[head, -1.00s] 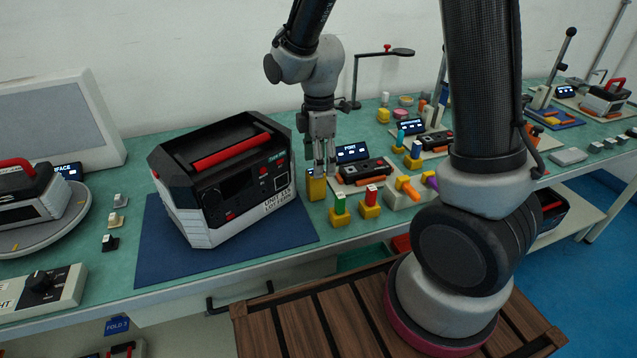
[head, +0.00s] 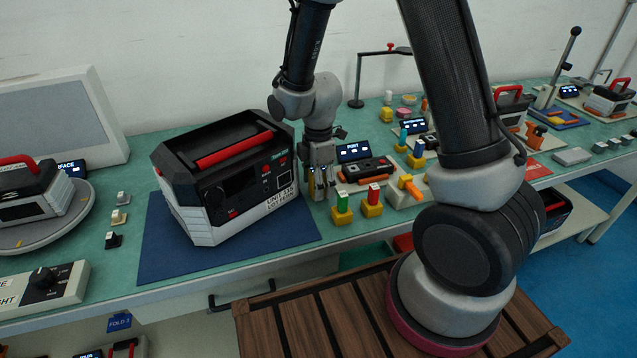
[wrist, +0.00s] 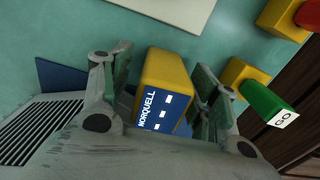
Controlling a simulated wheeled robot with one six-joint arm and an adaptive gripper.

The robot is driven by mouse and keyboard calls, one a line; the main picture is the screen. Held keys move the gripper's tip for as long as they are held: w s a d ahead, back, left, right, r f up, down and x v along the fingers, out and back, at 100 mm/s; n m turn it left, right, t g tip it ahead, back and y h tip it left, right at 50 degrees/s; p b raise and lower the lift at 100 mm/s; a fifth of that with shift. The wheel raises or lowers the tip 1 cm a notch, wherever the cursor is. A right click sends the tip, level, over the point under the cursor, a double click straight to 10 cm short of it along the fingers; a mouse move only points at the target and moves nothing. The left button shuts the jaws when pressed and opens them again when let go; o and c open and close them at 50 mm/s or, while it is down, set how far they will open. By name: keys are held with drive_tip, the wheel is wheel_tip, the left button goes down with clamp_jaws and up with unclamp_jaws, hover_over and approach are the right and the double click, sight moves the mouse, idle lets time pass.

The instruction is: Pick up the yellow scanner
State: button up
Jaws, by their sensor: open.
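The yellow scanner (wrist: 168,80) is a yellow block with a dark blue face marked NORQUELL. In the wrist view it sits between the two fingers of my gripper (wrist: 158,88). The fingers are open, one on each side of it; a narrow gap shows on the left, and contact on the right is unclear. In the head view my gripper (head: 318,186) points down at the bench just right of the large black and grey unit, and its fingers hide most of the scanner.
The black and grey unit (head: 225,175) with a red handle stands on a blue mat (head: 165,245), close left of my gripper. Yellow blocks with a green tab (head: 342,203) and a red tab (head: 373,197) stand close right. A small display (head: 354,151) is behind.

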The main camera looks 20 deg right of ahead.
drive_tip(key=c, duration=1.2)
